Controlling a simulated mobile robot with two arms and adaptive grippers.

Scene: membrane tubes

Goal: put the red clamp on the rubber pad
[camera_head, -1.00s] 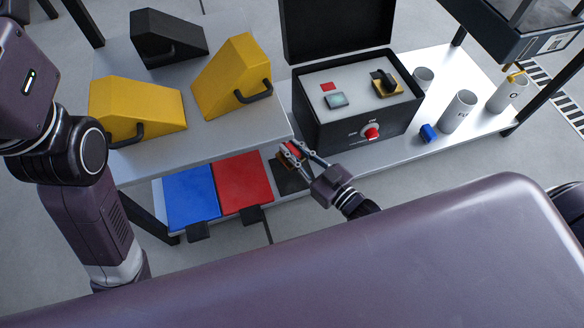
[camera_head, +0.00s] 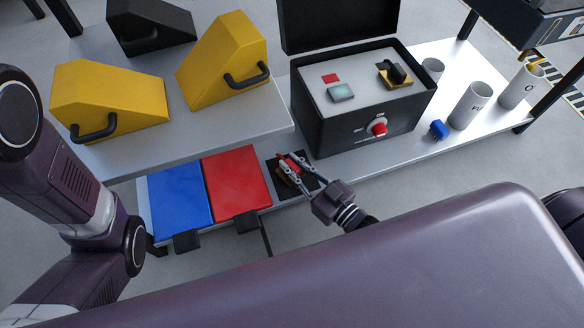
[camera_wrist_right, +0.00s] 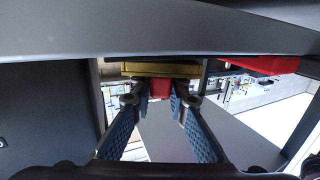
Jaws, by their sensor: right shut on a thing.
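The red clamp (camera_head: 287,163) is between the fingertips of my right gripper (camera_head: 291,168), over the black rubber pad (camera_head: 272,165). The pad is a dark square on the lower shelf, right of the red panel. A brownish-gold part shows beside the fingers in the head view. In the right wrist view the red block of the clamp (camera_wrist_right: 160,88) is between the two fingers, with a gold bar (camera_wrist_right: 160,69) across it. I cannot tell whether the clamp touches the pad. My left arm shows at the left, but its gripper is out of view.
A red panel (camera_head: 236,180) and a blue panel (camera_head: 180,196) lie left of the pad. An open black box (camera_head: 335,130) with a red knob stands behind it. A grey upper shelf (camera_head: 220,130) bears yellow and black cases. White tubes (camera_head: 470,105) and a blue piece (camera_head: 438,129) stand right.

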